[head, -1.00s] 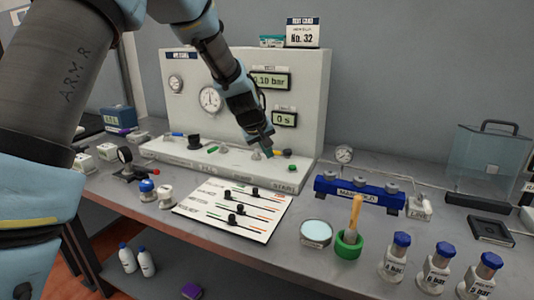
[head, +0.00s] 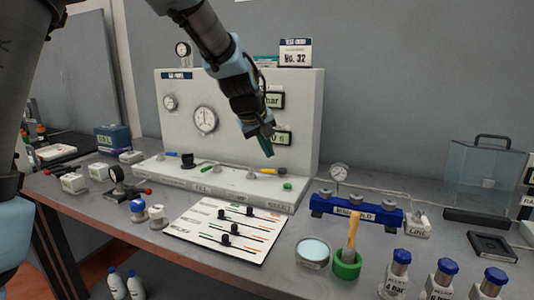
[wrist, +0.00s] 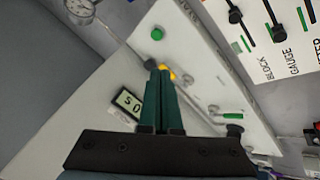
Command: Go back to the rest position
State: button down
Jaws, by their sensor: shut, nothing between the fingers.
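My gripper (head: 267,147) has dark green fingers that are closed together with nothing between them. It hangs in the air in front of the right part of the light grey test panel (head: 237,140), above the panel's base ledge. In the wrist view the closed fingers (wrist: 158,70) point at the ledge, near a yellow lever (wrist: 168,73) and a green button (wrist: 157,33). My arm covers part of the two displays on the panel in the head view.
A blue manifold block (head: 356,211), a green cup (head: 347,265) with a wooden-handled tool and several blue-capped bottles stand on the right of the bench. A white board with sliders (head: 215,250) lies in front of the panel. A clear box (head: 487,180) is at the far right.

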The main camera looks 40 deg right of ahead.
dwell(0.3)
jog(key=w+a+f+n+y, duration=0.1)
jog(key=w+a+f+y, duration=0.15)
jog(key=a, duration=0.85)
jog(key=w+a+f+y, duration=0.1)
jog(key=w+a+f, duration=0.2)
jog(key=a, duration=0.8)
jog(key=s+a+f, duration=0.2)
jog(key=s+a, duration=0.1)
jog(key=a, duration=0.5)
jog(key=s+a+f+g+y, duration=0.1)
jog(key=s+a, duration=0.2)
jog(key=a, duration=0.5)
jog(key=s+a+f+n+y, duration=0.1)
jog(key=s+a+f, duration=0.1)
jog(key=a, duration=0.7)
jog(key=shift+s+f, duration=0.35)
jog(key=shift+s, duration=0.4)
jog(key=shift+d, duration=0.1)
